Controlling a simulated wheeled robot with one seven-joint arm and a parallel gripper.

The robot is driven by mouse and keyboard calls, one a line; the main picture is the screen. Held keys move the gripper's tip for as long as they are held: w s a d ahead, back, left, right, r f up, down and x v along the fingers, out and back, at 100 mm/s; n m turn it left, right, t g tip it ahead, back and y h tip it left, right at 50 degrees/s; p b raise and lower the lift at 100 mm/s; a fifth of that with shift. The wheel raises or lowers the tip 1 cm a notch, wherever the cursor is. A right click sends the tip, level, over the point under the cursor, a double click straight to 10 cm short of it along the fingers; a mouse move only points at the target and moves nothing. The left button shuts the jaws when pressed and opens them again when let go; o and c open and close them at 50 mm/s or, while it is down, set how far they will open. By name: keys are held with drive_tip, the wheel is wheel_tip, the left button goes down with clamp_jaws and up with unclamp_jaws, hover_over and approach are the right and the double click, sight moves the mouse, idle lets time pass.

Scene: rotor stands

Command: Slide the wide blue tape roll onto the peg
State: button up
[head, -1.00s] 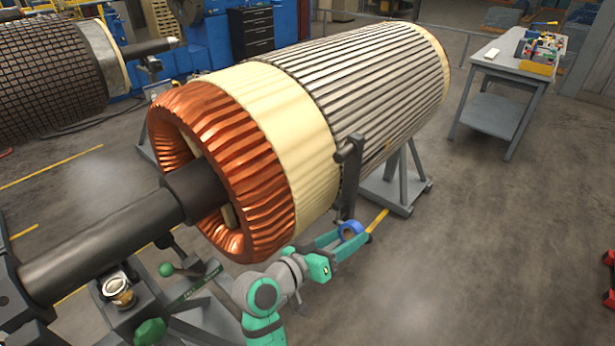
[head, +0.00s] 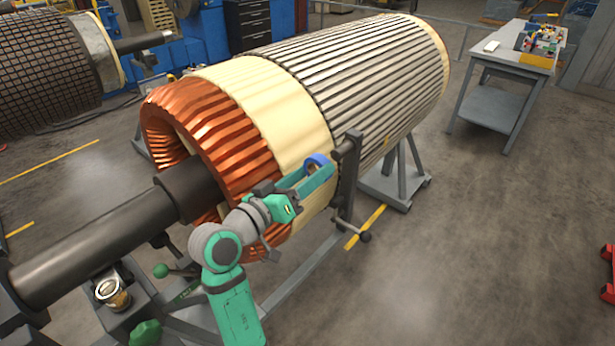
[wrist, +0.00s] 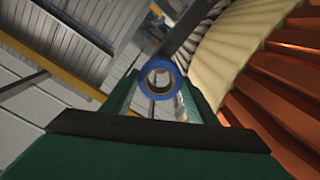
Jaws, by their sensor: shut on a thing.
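The wide blue tape roll (head: 317,160) is held between the fingertips of my gripper (head: 320,174). In the wrist view the roll (wrist: 160,65) shows end-on as a blue ring with an open centre, between both fingers. The dark peg (head: 350,144) sticks out near the top of an upright dark post (head: 346,185). The roll is a short way left of the peg in the head view and appears apart from it. In the wrist view a dark bar beyond the roll may be the post or peg; I cannot tell.
The big rotor, with copper end windings (head: 225,130) and a cream band (head: 275,95), lies close beside my gripper. A lever with a ball end (head: 365,237) juts from the post's lower part. Open floor (head: 470,260) lies to the right.

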sight(334, 156)
drive_tip(key=shift+x, duration=1.45)
drive_tip(key=shift+x, duration=1.1)
drive_tip(key=shift+d, duration=0.15)
drive_tip(key=shift+a, duration=0.25)
drive_tip(key=shift+d, duration=0.2)
drive_tip(key=shift+w, duration=0.2)
drive_tip(key=shift+w+d, duration=0.25)
drive_tip(key=shift+x, duration=2)
idle(0.3)
